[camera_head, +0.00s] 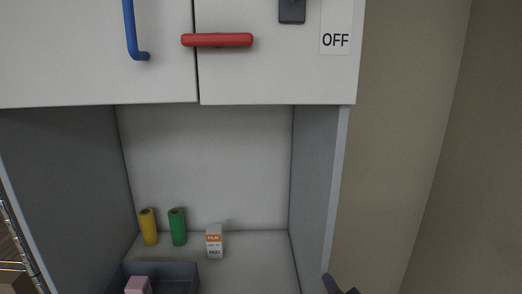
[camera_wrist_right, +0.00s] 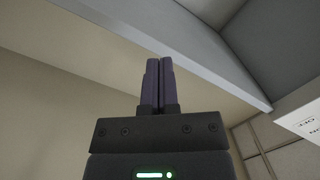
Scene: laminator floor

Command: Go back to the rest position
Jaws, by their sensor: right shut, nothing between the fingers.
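My right gripper (camera_wrist_right: 157,84) is shut and empty in the right wrist view, its two dark fingers side by side. In the head view only a dark tip of it (camera_head: 331,284) shows at the bottom, in front of the cabinet's right side edge. It appears apart from the things on the shelf. My left gripper is not in view.
A white cabinet has a red handle (camera_head: 217,40), a blue handle (camera_head: 131,30) and an OFF label (camera_head: 335,40). Its open bay holds a yellow roll (camera_head: 149,227), a green roll (camera_head: 177,227), a small box (camera_head: 214,242) and a dark tray (camera_head: 183,268) with a pink block (camera_head: 138,286).

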